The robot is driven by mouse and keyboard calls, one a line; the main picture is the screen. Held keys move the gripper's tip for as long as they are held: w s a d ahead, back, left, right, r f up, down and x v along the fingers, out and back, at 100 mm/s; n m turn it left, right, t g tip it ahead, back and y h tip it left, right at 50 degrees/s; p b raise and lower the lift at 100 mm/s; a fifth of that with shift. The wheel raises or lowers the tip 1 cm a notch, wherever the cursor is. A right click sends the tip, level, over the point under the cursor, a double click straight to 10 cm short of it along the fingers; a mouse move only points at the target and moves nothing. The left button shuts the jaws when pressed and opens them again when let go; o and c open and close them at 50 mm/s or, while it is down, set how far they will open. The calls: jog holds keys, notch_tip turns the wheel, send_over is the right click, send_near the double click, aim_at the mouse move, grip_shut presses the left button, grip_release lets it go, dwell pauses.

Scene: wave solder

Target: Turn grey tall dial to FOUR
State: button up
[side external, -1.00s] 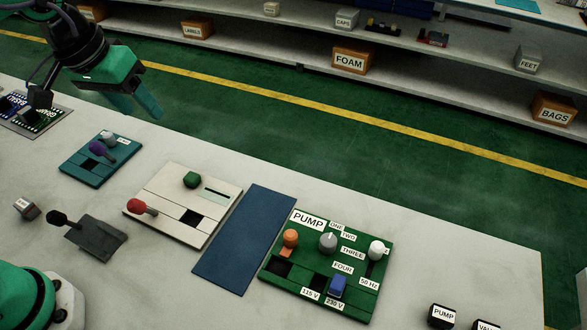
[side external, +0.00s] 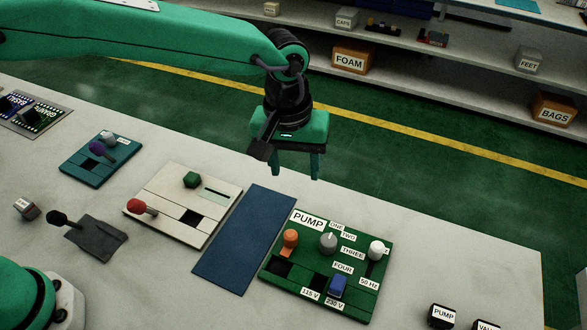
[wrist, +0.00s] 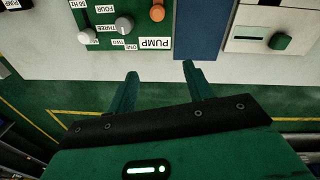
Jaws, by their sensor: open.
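The grey dial (side external: 328,242) stands on the green PUMP panel (side external: 270,291), with ONE, TWO, THREE and FOUR labels around its right side. A pale mark on its top points up, toward the ONE and TWO labels. The dial also shows in the wrist view (wrist: 124,25), upside down. My gripper (side external: 298,177) is open and empty, with its fingers pointing down. It hangs above the bench's far edge, behind and apart from the panel. In the wrist view its two fingers (wrist: 160,68) are spread, short of the panel.
On the PUMP panel, an orange knob (side external: 290,238) is left of the dial, a white knob (side external: 376,250) right, and a blue switch (side external: 338,286) in front. A blue mat (side external: 245,240) and a cream panel (side external: 160,229) lie to the left.

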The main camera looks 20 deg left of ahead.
send_over(329, 239)
jog(key=shift+g+y, duration=0.3)
jog(key=shift+g, duration=0.1)
notch_tip(329, 239, down, 7)
jog(key=shift+r, duration=0.15)
jog(key=shift+f, duration=3.9)
jog(key=shift+c, duration=0.2)
jog(key=c, duration=0.9)
